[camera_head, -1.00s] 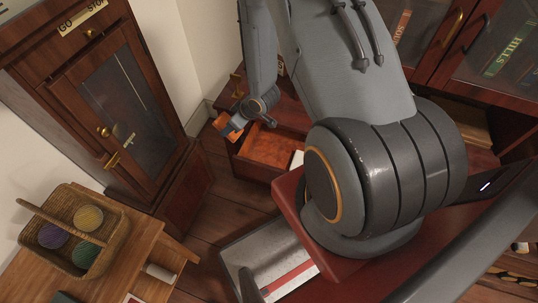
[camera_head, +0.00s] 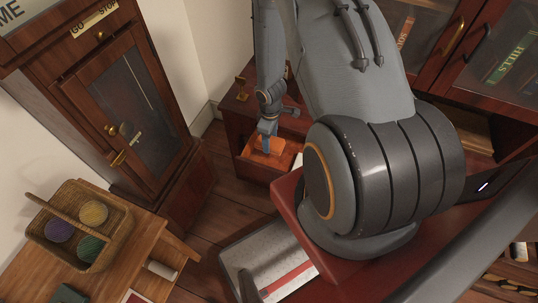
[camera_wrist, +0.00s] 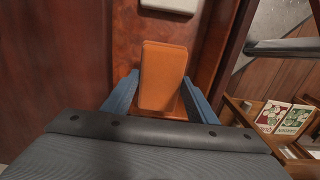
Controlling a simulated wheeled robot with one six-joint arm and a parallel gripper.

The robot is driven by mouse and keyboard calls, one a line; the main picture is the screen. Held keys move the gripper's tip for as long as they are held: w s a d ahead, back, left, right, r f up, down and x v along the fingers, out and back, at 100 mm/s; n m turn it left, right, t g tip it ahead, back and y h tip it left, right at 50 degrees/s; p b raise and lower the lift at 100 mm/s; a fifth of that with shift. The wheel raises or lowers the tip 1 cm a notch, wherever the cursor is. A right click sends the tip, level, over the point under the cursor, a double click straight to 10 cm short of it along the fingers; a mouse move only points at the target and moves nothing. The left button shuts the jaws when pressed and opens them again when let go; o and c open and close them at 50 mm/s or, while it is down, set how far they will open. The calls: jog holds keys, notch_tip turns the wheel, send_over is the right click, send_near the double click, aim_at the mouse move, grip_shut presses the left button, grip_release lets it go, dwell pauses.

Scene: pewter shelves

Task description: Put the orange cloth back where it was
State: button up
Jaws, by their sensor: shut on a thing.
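The orange cloth (camera_head: 262,147) is a folded, flat-looking piece. In the wrist view the cloth (camera_wrist: 163,72) stands between the two blue fingers. My gripper (camera_head: 267,130) is shut on it, pointing down at the open wooden drawer (camera_head: 254,171) of the low cabinet. The cloth is over or just inside the drawer; I cannot tell whether it touches the bottom. The fingertips are partly hidden by the cloth in the wrist view (camera_wrist: 161,90).
A pale item (camera_wrist: 170,5) lies in the drawer beyond the cloth. A tall clock case (camera_head: 130,110) stands left. A wicker basket (camera_head: 112,215) with coloured balls sits on a wooden table (camera_head: 135,262). Glass-door bookcases (camera_head: 500,50) stand at the right.

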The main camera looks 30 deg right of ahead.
jog(key=shift+f+b, duration=2.55)
jog(key=shift+b, duration=3.05)
jog(key=shift+f, duration=0.1)
notch_tip(320, 180, down, 4)
jog(key=b, duration=0.6)
jog(key=shift+r+b, duration=0.2)
jog(key=shift+b, duration=0.2)
jog(key=o, duration=1)
jog(key=shift+r, duration=0.1)
notch_tip(320, 180, up, 5)
jog(key=p, duration=0.9)
jog(key=shift+r+p, duration=0.15)
jog(key=shift+p, duration=0.15)
notch_tip(320, 180, up, 2)
jog(key=p, duration=0.5)
